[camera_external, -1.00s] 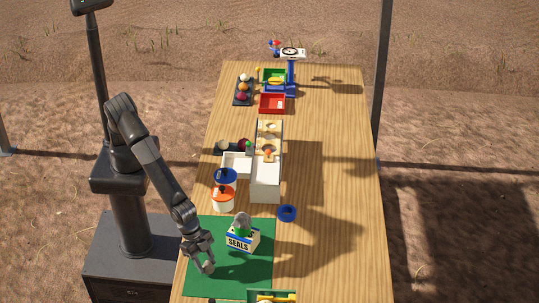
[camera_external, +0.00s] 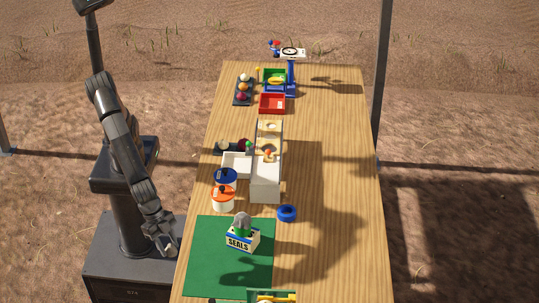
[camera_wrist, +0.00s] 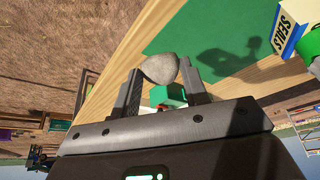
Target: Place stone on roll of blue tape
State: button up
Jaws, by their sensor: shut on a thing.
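My gripper (camera_external: 170,246) is at the left edge of the table, beside the green mat. In the wrist view my gripper (camera_wrist: 162,72) is shut on a grey, rounded stone (camera_wrist: 160,67), held between the two fingertips. The stone cannot be made out clearly in the external view. The roll of blue tape (camera_external: 287,213) lies on the bare wood right of the mat's upper corner, well apart from my gripper. Nothing is seen on top of it.
A box marked SEALS (camera_external: 241,240) stands on the green mat (camera_external: 215,275), with a green and grey thing on top. Orange and blue lidded containers (camera_external: 223,201) and a white box (camera_external: 265,190) stand further up. The table's right side is clear.

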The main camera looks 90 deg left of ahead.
notch_tip(320, 180, up, 8)
jog(key=shift+r, duration=0.15)
jog(key=w+a+n+y, duration=0.1)
jog(key=w+a+n, duration=0.1)
jog(key=w+a, duration=0.45)
jog(key=w+a+n, duration=0.2)
jog(key=w+a, duration=0.1)
jog(key=w, duration=0.6)
jog(key=n+y, duration=0.2)
jog(key=n, duration=0.2)
send_over(287, 211)
jog(key=s, duration=0.2)
jog(key=shift+t, duration=0.4)
notch_tip(287, 211, down, 12)
jog(key=shift+d, duration=0.15)
jog(key=shift+w+a+f, duration=0.25)
jog(key=shift+w+f, duration=0.05)
jog(key=shift+w, duration=0.1)
jog(key=shift+f, duration=1.95)
jog(key=shift+f, duration=0.15)
